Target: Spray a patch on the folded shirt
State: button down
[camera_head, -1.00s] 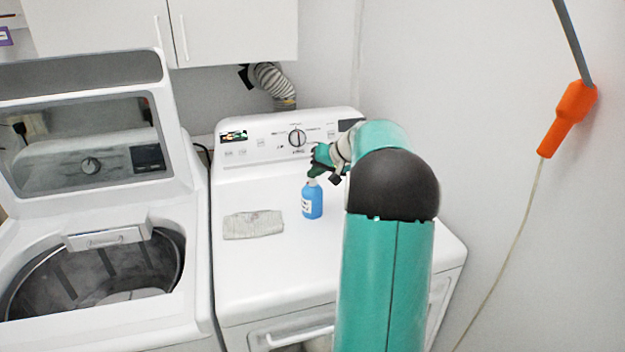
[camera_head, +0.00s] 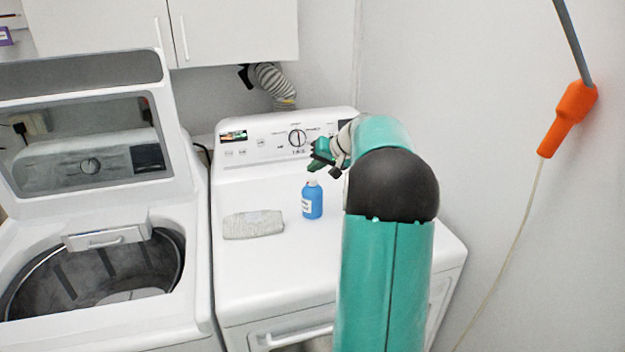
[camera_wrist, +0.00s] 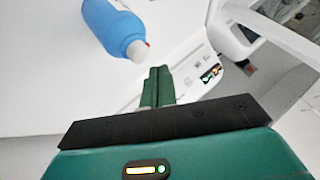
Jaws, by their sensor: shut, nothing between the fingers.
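A folded grey shirt (camera_head: 253,224) lies flat on the white dryer top, left of the bottle. A blue bottle (camera_head: 312,201) with a pale cap and a white label stands upright on the same top. My green gripper (camera_head: 313,160) is just above and behind the bottle's cap, apart from it. In the wrist view, the gripper's fingers (camera_wrist: 158,84) are together with nothing between them, and the blue bottle (camera_wrist: 112,27) shows beyond them to the upper left. The shirt is not seen in the wrist view.
The dryer (camera_head: 270,275) has a raised control panel (camera_head: 262,140) at its back. An open washer (camera_head: 175,300) stands to the left with its lid up. A wall rises on the right. The dryer top in front of the bottle is clear.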

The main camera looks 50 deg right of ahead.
aim_at(314, 181)
notch_tip(314, 181, up, 6)
jog(key=shift+f, duration=0.1)
dwell(0.4)
dwell(0.7)
jog(key=s+a+r+n+g, duration=0.1)
jog(key=s+a+n+g, duration=0.1)
jog(key=a, duration=1.2)
jog(key=s+a+r+n+g, duration=0.1)
jog(key=s+a+r, duration=0.15)
jog(key=a, duration=1.25)
jog(key=s+a+f+n, duration=0.1)
jog(key=s+a+f, duration=0.2)
jog(key=s+a, duration=0.2)
jog(key=s+a+f+n, duration=0.2)
jog(key=s+a+f, duration=0.1)
jog(key=s+a, duration=0.3)
jog(key=s+a+f+n+h, duration=0.1)
jog(key=s+a+f, duration=0.3)
jog(key=s, duration=0.4)
jog(key=shift+s+a+n+g, duration=0.3)
jog(key=shift+s+a, duration=0.1)
jog(key=shift+a, duration=0.5)
